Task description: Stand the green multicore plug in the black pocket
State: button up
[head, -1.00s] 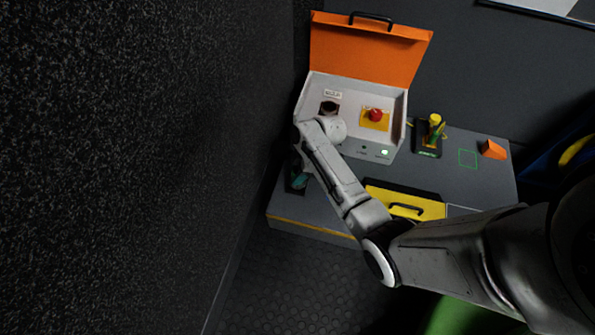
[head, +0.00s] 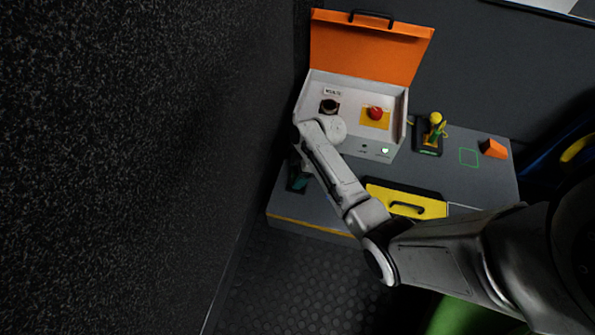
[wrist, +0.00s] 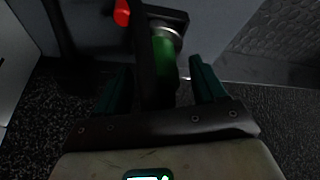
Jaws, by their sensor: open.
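The green multicore plug (wrist: 164,58) shows in the wrist view as a green barrel with a metal collar and a black square end. It lies between the two teal fingers of my gripper (wrist: 158,88), which is open. A dark upright strip (wrist: 147,65) partly covers its left side. Whether a finger touches the plug I cannot tell. In the head view my gripper (head: 299,179) is low at the left end of the grey bench, mostly hidden behind my arm, and the plug cannot be made out. I cannot pick out the black pocket with certainty.
An open case (head: 345,85) with an orange lid and red button (head: 375,113) stands behind my arm. To its right are a black holder (head: 427,150) with yellow and green parts, a green outlined square (head: 468,157) and an orange wedge (head: 493,148). A yellow-lidded box (head: 388,196) lies in front.

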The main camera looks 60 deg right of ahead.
jog(key=p+v, duration=0.6)
jog(key=v, duration=0.4)
jog(key=shift+r, duration=0.35)
jog(key=shift+s, duration=0.15)
